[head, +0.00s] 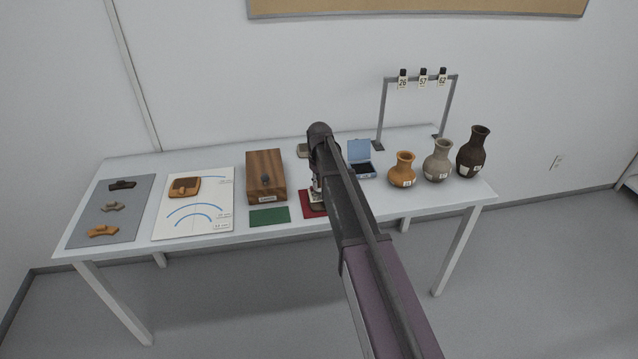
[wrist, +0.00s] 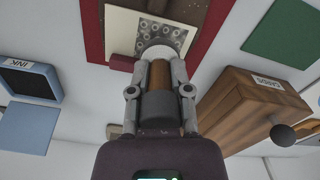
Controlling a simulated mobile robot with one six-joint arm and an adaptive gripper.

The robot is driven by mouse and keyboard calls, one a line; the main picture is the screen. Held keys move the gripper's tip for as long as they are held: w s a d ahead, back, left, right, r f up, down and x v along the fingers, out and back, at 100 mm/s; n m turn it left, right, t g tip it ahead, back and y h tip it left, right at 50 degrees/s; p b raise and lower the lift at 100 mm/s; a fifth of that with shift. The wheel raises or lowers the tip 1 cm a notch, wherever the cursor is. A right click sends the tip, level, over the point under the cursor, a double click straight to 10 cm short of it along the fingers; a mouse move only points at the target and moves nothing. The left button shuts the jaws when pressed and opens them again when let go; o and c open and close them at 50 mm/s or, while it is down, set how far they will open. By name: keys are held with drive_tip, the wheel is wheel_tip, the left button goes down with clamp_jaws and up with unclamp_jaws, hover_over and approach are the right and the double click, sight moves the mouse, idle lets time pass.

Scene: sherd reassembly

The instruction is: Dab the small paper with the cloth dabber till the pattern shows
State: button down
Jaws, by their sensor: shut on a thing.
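My gripper (wrist: 160,72) is shut on the cloth dabber (wrist: 160,90), around its brown wooden handle. The dabber's white cloth head (wrist: 158,52) is at the edge of the small paper (wrist: 122,24); I cannot tell whether it touches. The paper is cream, with a grey patch of dark ring marks (wrist: 165,30) showing on part of it. It lies over a brown piece (wrist: 196,10) on the red mat (wrist: 94,30). In the head view my arm hides most of the gripper (head: 317,184), above the red mat (head: 307,208).
A wooden card box (head: 265,163) stands left of the gripper, a green mat (head: 269,216) in front of it. The open blue ink pad (head: 359,152) and several vases, including an orange one (head: 402,170), stand right. Sherds lie on the grey mat (head: 93,222) and white sheet (head: 170,230).

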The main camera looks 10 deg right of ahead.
drive_tip(key=shift+r+p, duration=2.35)
drive_tip(key=shift+r, duration=0.2)
